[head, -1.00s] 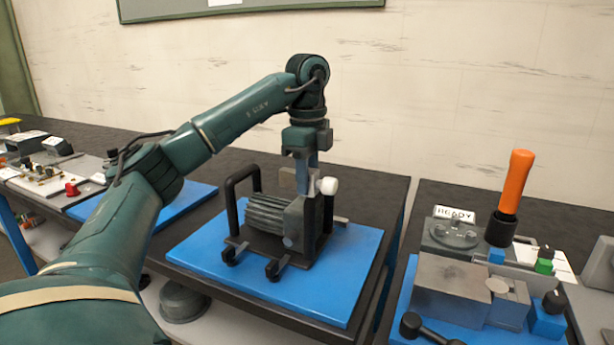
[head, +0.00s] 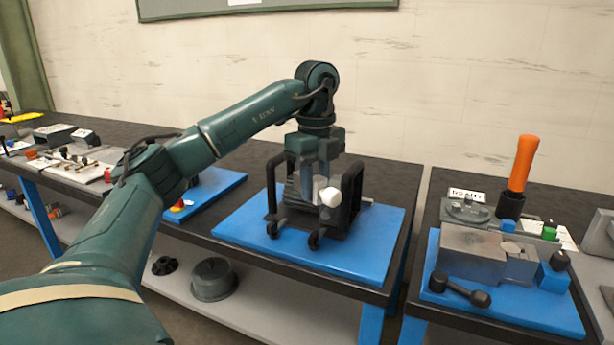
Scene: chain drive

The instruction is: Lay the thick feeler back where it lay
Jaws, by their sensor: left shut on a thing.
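My left gripper (head: 317,168) points down between the two black handles of the cradle on the middle blue mat. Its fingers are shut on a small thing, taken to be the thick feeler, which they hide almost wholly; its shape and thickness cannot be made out. A grey ribbed motor (head: 292,190) sits in the black cradle (head: 352,190), just behind and left of the fingers. A white knob (head: 331,197) shows in front of the fingertips. Whether fingers or feeler touch the motor cannot be told. My right gripper is out of view.
The middle blue mat (head: 365,262) has bare room in front of the cradle. A tray with small parts (head: 72,165) lies far left. A grey pot (head: 212,279) is on the lower shelf.

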